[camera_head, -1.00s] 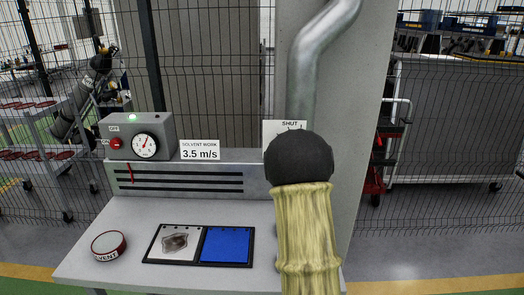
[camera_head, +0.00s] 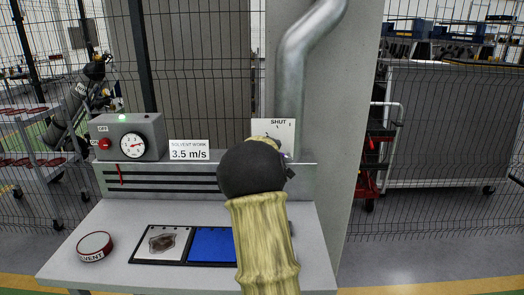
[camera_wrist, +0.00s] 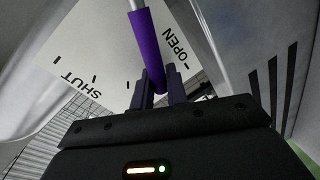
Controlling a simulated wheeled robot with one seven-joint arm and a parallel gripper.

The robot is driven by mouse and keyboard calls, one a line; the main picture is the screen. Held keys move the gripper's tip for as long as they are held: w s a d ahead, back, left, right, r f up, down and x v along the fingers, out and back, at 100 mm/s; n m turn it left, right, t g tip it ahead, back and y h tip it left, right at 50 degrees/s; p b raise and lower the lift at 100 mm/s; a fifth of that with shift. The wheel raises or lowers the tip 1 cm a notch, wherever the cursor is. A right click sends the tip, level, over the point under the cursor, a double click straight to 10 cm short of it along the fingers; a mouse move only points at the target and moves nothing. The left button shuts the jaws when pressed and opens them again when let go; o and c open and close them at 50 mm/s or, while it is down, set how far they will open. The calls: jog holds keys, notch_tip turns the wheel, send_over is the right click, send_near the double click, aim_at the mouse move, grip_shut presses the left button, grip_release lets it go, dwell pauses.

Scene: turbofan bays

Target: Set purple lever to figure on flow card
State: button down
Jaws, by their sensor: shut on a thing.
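The purple lever (camera_wrist: 147,45) shows in the wrist view, with its lower end between the two fingers of my gripper (camera_wrist: 158,90), which is shut on it. Behind it is a white scale plate (camera_wrist: 105,55) marked SHUT at left and OPEN at right; the lever lies nearer OPEN. In the head view, my arm's black end covers the lever and part of the scale plate (camera_head: 268,129). The flow card (camera_head: 189,151) reads SOLVENT WORK 3.5 m/s. Left of it, the round gauge (camera_head: 132,145) has a red needle pointing roughly right; its figures are too small to read surely.
The grey gauge box (camera_head: 155,130) has a lit green lamp and a red button. On the bench (camera_head: 120,215) are a round solvent tin (camera_head: 95,246) and a black-framed tray with a stained cloth (camera_head: 165,243) and a blue pad (camera_head: 212,245). A metal duct (camera_head: 294,75) rises behind.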

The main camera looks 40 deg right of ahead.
jog(key=c, duration=1.5)
grip_release()
jog(key=b+v, duration=0.2)
jog(key=v, duration=1.5)
jog(key=shift+s+a, duration=0.15)
jog(key=shift+a, duration=0.05)
